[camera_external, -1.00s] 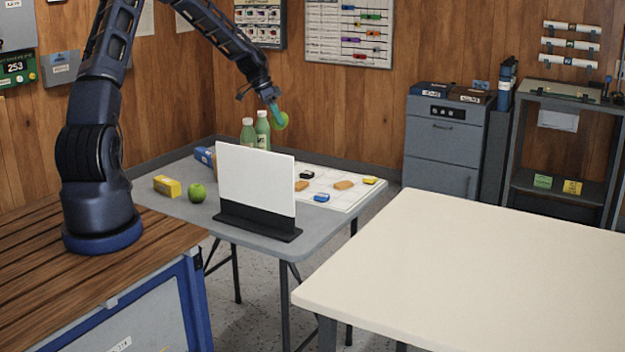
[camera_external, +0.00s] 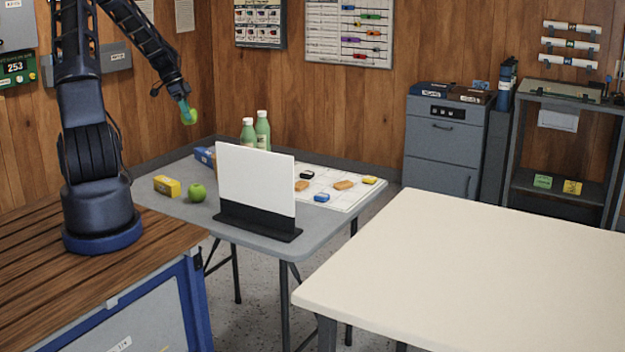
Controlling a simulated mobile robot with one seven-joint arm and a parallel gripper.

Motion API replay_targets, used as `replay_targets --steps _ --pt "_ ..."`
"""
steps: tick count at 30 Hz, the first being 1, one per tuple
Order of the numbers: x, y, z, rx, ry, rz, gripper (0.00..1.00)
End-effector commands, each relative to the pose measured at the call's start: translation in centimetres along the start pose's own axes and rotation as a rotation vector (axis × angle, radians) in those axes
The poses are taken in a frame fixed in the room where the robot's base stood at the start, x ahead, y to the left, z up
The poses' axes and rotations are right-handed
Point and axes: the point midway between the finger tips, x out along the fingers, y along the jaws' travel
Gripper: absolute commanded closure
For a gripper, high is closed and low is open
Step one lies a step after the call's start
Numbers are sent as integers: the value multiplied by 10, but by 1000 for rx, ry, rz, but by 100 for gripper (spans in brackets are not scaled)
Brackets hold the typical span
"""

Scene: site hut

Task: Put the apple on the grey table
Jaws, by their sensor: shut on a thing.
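My gripper (camera_external: 184,106) is shut on a green apple (camera_external: 191,117) and holds it in the air above the back left part of the grey table (camera_external: 262,245). The apple is clear of the tabletop. A second green apple (camera_external: 197,193) sits on the grey table near its left front edge, to the right of a yellow box (camera_external: 167,186).
A white panel on a black foot (camera_external: 256,182) stands on the grey table and hides part of it. Two green bottles (camera_external: 263,130), a blue box (camera_external: 205,156) and a white board with small blocks (camera_external: 340,199) are behind it. A bare cream table (camera_external: 480,270) stands right.

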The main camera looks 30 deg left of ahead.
Motion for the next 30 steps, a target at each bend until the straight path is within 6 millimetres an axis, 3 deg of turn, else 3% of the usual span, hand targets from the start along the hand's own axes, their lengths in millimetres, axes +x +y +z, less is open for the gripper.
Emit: replay_targets --steps 4,8,24,30 --pt "-8 2 17 3 -1 1 74" --pt "-2 1 25 5 -1 5 74" --pt "100 -27 66 4 -1 7 74" --pt "128 -35 78 5 -1 3 74"
